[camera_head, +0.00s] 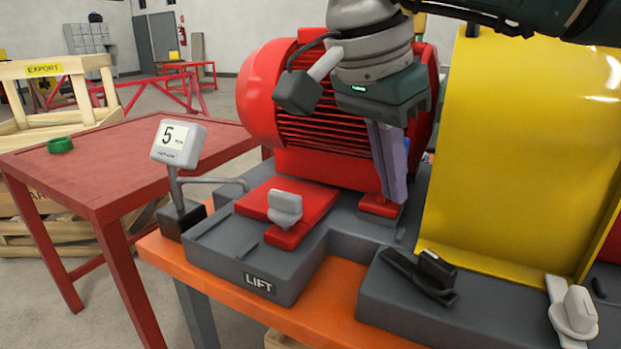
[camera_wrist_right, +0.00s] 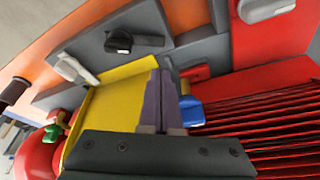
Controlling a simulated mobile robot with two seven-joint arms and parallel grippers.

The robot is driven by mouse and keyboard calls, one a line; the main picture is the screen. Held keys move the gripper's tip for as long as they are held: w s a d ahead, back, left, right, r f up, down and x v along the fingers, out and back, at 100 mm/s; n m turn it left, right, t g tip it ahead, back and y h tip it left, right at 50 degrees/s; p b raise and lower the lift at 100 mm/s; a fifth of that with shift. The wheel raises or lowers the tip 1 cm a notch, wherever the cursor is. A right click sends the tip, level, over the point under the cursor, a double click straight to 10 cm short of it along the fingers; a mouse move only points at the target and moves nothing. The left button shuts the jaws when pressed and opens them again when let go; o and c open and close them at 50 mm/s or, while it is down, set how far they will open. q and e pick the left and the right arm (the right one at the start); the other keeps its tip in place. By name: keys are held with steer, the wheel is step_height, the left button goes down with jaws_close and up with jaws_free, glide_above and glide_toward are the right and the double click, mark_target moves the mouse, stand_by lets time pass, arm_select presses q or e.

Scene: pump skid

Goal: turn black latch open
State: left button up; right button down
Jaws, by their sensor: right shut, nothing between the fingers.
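The black latch (camera_head: 432,272) sits on the grey base block in front of the yellow guard (camera_head: 520,150). Its raised black grip stands on a flat black plate that lies diagonally across the block's top. It also shows in the right wrist view (camera_wrist_right: 118,41), at the upper left. My right gripper (camera_head: 399,194) points down in front of the red motor, up and left of the latch and apart from it. Its fingers (camera_wrist_right: 161,76) are together with nothing between them. My left gripper is not in view.
A grey latch (camera_head: 285,208) stands on a red plate behind the LIFT label. Another grey latch (camera_head: 575,314) is at the lower right. A display reading 5 (camera_head: 178,143) stands on a post at the left.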

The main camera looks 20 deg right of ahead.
mark_target(378, 254)
steer(key=x, duration=0.8)
steer(key=shift+f, duration=0.2)
steer(key=shift+a+n, duration=0.45)
steer(key=shift+n, duration=0.35)
steer(key=shift+a+n+t, duration=0.35)
steer(key=shift+n+t, duration=0.05)
steer(key=shift+n, duration=0.2)
steer(key=shift+s+a+n+t+y+b, duration=0.25)
steer(key=shift+a+n, duration=0.25)
steer(key=shift+n, duration=0.35)
steer(key=shift+s+a+n+t+y+b, duration=0.1)
steer(key=shift+a+n+t+y+b, duration=0.25)
steer(key=shift+n, duration=0.5)
steer(key=shift+a+r, duration=0.1)
steer(key=shift+a, duration=0.05)
